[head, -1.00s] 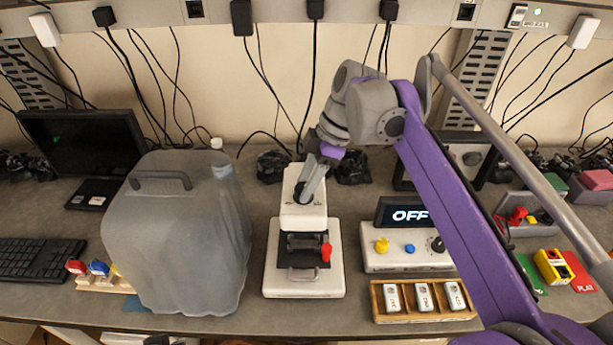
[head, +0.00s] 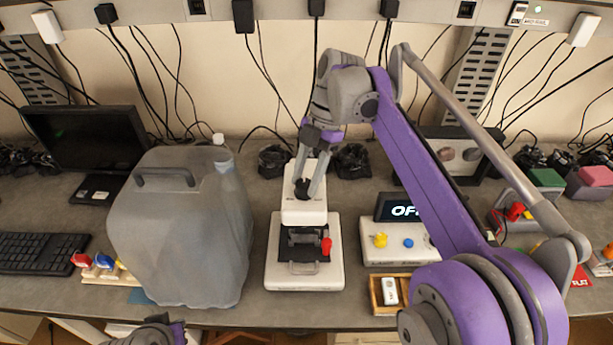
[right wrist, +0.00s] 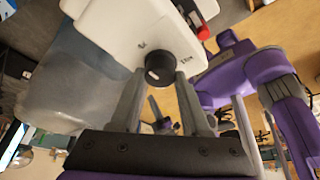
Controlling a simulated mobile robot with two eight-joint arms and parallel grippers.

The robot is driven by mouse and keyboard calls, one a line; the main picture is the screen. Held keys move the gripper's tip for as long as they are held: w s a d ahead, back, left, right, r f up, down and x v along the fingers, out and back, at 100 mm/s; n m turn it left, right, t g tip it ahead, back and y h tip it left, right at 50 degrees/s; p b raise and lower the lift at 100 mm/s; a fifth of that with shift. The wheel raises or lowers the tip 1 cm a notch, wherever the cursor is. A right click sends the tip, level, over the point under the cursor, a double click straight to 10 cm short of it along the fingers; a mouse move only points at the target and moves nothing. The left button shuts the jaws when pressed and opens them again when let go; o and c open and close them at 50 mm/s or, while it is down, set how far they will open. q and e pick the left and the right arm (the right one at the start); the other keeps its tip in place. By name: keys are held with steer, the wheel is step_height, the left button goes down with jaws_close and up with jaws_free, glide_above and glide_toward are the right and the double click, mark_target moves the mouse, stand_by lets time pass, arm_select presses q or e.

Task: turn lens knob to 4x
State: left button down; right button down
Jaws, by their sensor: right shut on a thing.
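The white microscope-like device (head: 304,210) stands upright on the bench, right of the big grey jug. Its black round lens knob (right wrist: 160,70) is on top, with small printed marks beside it too small to read surely. A pale mark shows on the knob. My right gripper (head: 306,190) reaches down from behind and is shut on the knob, one finger on each side, as the right wrist view also shows (right wrist: 159,78). The knob is partly hidden by the fingers in the head view. A part of my left gripper (head: 160,332) shows at the bottom edge; its fingers cannot be made out.
The grey jug (head: 180,230) stands close on the left. A panel with a yellow and a blue button (head: 390,255) and a wooden tray (head: 376,298) are at the right, partly behind my right arm. Black cables hang along the wall behind.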

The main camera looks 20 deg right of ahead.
stand_by(0.4)
steer(key=shift+c, duration=1.9)
jaws_free()
steer(key=v, duration=1)
steer(key=shift+d+r, duration=0.2)
steer(key=shift+r, duration=0.15)
steer(key=shift+w, duration=0.1)
